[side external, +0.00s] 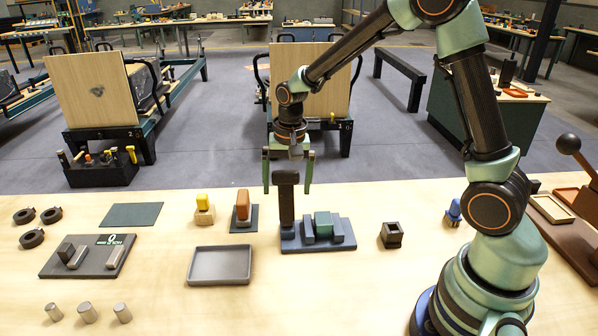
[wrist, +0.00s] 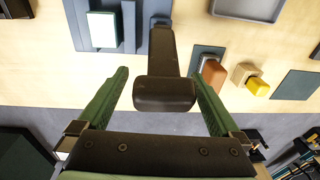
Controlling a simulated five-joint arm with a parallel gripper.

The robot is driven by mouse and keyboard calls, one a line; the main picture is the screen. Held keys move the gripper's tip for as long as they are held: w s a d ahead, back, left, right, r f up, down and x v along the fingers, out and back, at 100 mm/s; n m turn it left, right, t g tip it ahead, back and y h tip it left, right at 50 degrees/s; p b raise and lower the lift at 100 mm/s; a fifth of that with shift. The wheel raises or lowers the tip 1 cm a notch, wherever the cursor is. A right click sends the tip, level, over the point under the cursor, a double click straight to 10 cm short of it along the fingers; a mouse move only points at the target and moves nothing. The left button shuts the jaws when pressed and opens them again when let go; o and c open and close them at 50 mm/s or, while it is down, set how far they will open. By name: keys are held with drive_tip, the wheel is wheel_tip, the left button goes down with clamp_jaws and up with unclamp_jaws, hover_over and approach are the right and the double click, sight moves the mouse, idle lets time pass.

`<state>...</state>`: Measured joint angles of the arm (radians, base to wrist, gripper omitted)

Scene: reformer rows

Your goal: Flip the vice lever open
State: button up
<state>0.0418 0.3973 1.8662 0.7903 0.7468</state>
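The vice (side external: 318,234) sits on the table, a blue-grey base with a green block (side external: 323,224) between its jaws. Its dark lever (side external: 287,205) stands upright at the left end of the base, with a wide block-like head at the top. In the wrist view the lever head (wrist: 166,93) lies between the two green fingers, with a visible gap on each side. My gripper (side external: 289,182) is open, pointing down around the lever's top, and appears not to touch it. The vice base also shows in the wrist view (wrist: 130,40).
An orange-brown block (side external: 242,204) and a yellow-topped block (side external: 204,208) stand left of the vice. A grey tray (side external: 220,282) lies in front of them. A dark square holder (side external: 391,235) stands to the right. Table in front of the vice is clear.

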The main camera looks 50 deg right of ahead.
drive_tip(key=shift+w+a+r, duration=0.1)
drive_tip(key=shift+r, duration=0.2)
drive_tip(key=r, duration=0.7)
drive_tip(key=s+r, duration=0.1)
drive_tip(key=r, duration=0.3)
drive_tip(key=shift+s+r, duration=0.1)
drive_tip(key=shift+r, duration=0.15)
drive_tip(key=c, duration=0.6)
drive_tip(key=shift+w+d+r, duration=0.35)
drive_tip(key=shift+w, duration=0.2)
drive_tip(key=shift+w+d+r, duration=0.35)
drive_tip(key=shift+w, duration=0.2)
clamp_jaws()
drive_tip(key=w+d+r, duration=0.2)
drive_tip(key=w+d, duration=0.1)
drive_tip(key=w, duration=0.1)
drive_tip(key=s+a+f, duration=0.2)
drive_tip(key=s+f, duration=0.1)
drive_tip(key=f, duration=0.7)
drive_tip(key=shift+a+f+g, duration=0.2)
drive_tip(key=shift+a+g, duration=0.2)
